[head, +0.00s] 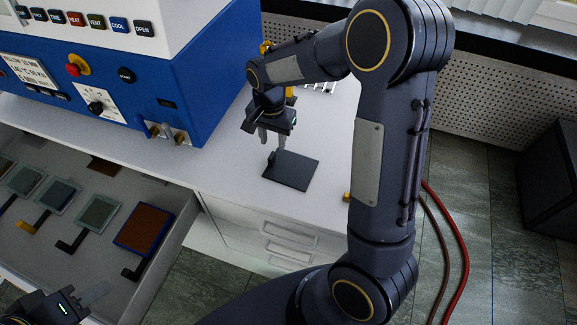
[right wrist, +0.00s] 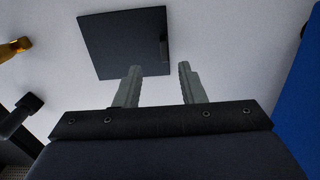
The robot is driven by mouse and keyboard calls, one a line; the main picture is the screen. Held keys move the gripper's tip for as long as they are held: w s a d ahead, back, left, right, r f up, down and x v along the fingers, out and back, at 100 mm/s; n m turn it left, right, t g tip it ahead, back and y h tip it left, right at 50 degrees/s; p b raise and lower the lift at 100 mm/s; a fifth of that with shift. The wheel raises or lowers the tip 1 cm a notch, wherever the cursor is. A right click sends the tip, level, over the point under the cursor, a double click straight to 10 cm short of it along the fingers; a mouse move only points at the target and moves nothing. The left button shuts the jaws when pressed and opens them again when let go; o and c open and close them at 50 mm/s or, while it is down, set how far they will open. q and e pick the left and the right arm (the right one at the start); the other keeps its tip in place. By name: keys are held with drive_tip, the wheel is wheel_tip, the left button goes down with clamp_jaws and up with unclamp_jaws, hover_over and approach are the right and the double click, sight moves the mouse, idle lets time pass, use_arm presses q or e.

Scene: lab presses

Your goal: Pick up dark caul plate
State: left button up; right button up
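The dark caul plate (head: 293,171) is a thin, square, near-black plate lying flat on the white counter. A small upright grip stands at its edge. My right gripper (head: 272,141) is above the counter by that grip, pointing down, fingers apart. In the right wrist view the plate (right wrist: 112,40) lies beyond the open fingers (right wrist: 162,82), with its small grip (right wrist: 163,50) ahead of the gap between them. Nothing is between the fingers. My left gripper (head: 92,295) is at the lower left, partly cut off; one finger shows, so its opening is unclear.
A blue press (head: 190,75) with buttons stands left of the plate. An open drawer (head: 178,235) below holds several handled plates, including a brown one with a blue edge (head: 144,228). Counter right of the plate is mostly clear. Red hoses (head: 462,250) run along the floor.

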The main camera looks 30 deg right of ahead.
sight(271, 155)
drive_tip(key=f, duration=0.6)
drive_tip(key=shift+w+a+f+p, duration=0.2)
drive_tip(key=shift+f+p, duration=0.1)
drive_tip(key=shift+f, duration=0.05)
clamp_jaws()
